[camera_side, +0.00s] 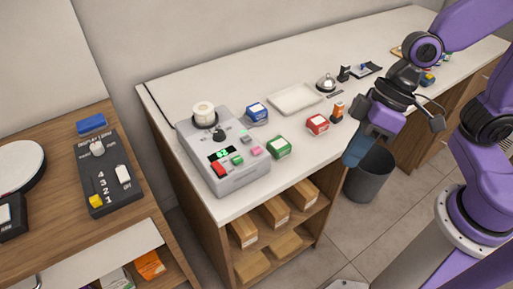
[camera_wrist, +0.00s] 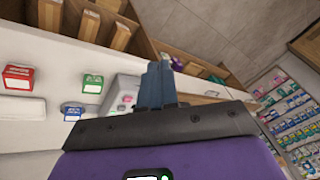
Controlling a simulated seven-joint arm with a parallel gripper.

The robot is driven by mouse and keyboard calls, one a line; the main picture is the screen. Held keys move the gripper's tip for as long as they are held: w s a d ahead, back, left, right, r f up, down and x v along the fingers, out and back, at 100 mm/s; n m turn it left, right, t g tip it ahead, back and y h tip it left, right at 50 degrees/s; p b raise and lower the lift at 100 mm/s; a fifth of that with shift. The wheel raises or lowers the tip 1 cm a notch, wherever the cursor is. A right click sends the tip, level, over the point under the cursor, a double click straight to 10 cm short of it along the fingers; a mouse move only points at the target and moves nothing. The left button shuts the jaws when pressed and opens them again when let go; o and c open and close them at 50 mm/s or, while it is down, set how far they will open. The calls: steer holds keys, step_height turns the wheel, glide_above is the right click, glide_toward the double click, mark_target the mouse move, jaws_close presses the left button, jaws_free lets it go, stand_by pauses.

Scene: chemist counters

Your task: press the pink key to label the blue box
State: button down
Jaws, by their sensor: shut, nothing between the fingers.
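The grey label machine (camera_side: 225,178) stands on the white counter, with a white roll on top and several coloured keys. Its pink key (camera_side: 257,152) is on the right part of its face. In the wrist view the fingers (camera_wrist: 154,82) stand together and partly hide the machine (camera_wrist: 122,92).
A green box (camera_side: 278,148) and a red box (camera_side: 317,124) stand between the machine and my gripper. An orange item (camera_side: 338,112), white tray (camera_side: 293,99) and bell (camera_side: 326,82) are farther along. A grey bin (camera_side: 371,178) stands on the floor below my gripper.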

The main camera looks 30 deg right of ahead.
steer(key=w+a+m+t+y, duration=0.25)
steer(key=w+a+m, duration=0.3)
steer(key=w, duration=0.35)
steer(key=m+t+h, duration=0.2)
steer(key=m+t, duration=0.3)
glide_above(261, 149)
steer(key=shift+a+r+g, duration=0.1)
steer(key=shift+r+g, duration=0.1)
steer(key=shift+g, duration=0.05)
steer(key=shift+f, duration=4.4)
steer(key=shift+f, duration=0.1)
steer(key=shift+f, duration=0.3)
